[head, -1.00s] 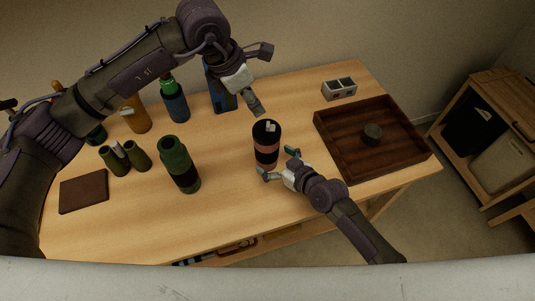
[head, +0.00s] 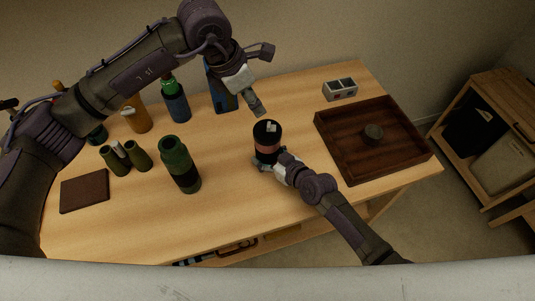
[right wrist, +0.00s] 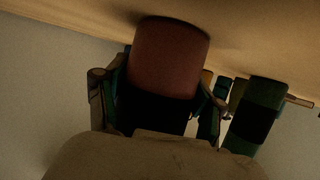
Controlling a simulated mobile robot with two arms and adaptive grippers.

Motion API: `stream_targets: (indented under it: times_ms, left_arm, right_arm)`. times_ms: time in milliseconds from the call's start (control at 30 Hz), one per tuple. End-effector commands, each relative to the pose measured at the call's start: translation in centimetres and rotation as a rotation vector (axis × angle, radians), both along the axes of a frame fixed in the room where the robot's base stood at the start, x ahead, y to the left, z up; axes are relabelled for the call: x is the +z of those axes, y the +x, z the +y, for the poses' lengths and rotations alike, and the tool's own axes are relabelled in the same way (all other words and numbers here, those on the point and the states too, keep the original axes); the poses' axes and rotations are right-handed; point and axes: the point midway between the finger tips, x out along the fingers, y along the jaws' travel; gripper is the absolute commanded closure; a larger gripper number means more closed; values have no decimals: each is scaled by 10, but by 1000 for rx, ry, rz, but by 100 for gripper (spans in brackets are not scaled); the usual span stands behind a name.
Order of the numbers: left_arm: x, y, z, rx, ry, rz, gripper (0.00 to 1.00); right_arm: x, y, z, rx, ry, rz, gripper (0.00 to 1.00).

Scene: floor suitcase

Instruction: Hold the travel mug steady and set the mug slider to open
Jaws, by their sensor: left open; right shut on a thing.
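The travel mug (head: 267,138) stands upright on the table, black with a reddish band. A small light slider (head: 271,127) shows on its dark lid; its setting is too small to tell. My right gripper (head: 268,163) is shut around the mug's lower body from the front. In the right wrist view the mug's reddish band (right wrist: 170,58) sits between the two fingers (right wrist: 158,105). My left gripper (head: 259,82) is open and empty, above and behind the mug, with its fingers apart from the lid.
A green bottle (head: 178,165), binoculars (head: 127,158) and a brown notebook (head: 85,191) are on the left. A grey box (head: 340,89) stands behind the tray.

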Motion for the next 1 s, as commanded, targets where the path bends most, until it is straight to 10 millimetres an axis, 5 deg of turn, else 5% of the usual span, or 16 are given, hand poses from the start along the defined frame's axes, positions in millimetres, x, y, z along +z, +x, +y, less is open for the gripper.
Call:
stream_targets:
  times_ms: [267, 733, 1000]
  left_arm:
    - [2, 4, 2, -48, 2, 3, 52]
    - [23, 22, 18, -513, -39, -3, 52]
    - [-7, 20, 6, -540, -45, -1, 52]
  right_arm:
    - [0, 0, 0, 0, -1, -1, 78]
    - [0, 0, 0, -1, -1, -1, 78]
    - [0, 0, 0, -1, -2, 0, 78]
